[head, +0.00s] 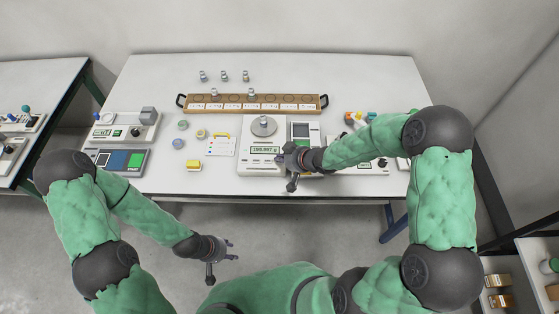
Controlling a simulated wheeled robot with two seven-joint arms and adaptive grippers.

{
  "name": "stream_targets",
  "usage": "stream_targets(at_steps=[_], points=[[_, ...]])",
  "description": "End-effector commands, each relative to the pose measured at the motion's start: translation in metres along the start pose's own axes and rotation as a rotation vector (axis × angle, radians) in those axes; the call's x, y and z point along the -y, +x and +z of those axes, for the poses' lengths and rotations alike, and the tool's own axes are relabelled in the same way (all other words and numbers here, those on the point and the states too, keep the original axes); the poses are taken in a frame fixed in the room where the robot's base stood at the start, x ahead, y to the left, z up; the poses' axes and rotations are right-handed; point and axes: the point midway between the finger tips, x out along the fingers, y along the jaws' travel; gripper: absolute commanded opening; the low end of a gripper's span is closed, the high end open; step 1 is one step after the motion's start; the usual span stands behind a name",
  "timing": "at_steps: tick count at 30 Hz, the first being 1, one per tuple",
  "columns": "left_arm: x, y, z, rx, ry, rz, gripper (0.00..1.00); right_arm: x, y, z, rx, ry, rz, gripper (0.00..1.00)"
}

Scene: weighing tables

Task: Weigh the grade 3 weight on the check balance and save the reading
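A white balance (247,165) stands at the middle front of the table, its display (264,150) lit with a reading near 199.997 g; the small digits are hard to read. A small metal weight (264,121) appears to stand on its round pan. I cannot read a grade on it. My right gripper (281,159) is at the balance's front right, by its keys; contact and finger opening cannot be told. My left gripper (231,250) is open and empty, in front of the table and below its edge.
A wooden rack (253,103) with labelled places lies behind the balance; several small weights stand on and behind it. Another device with a display (125,131) and a coloured panel (117,162) are at left.

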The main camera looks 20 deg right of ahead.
Motion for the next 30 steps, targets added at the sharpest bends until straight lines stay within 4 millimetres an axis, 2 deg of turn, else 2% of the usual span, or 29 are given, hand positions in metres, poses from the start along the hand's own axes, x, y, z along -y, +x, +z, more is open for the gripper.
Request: stream_targets(at_steps=[8, 17, 30], points=[[-0.001, -0.003, 0.000, 0.000, 0.000, 0.000, 0.40, 0.001, -0.002, -0.001, 0.002, 0.001, 0.000, 0.00], [-0.006, -0.016, 0.001, 0.000, 0.000, 0.000, 0.40, 0.004, -0.011, -0.010, 0.001, 0.001, 0.000, 0.00], [-0.007, -0.018, 0.001, 0.000, 0.000, 0.000, 0.40, 0.005, -0.013, -0.012, 0.001, 0.000, 0.000, 0.00]])
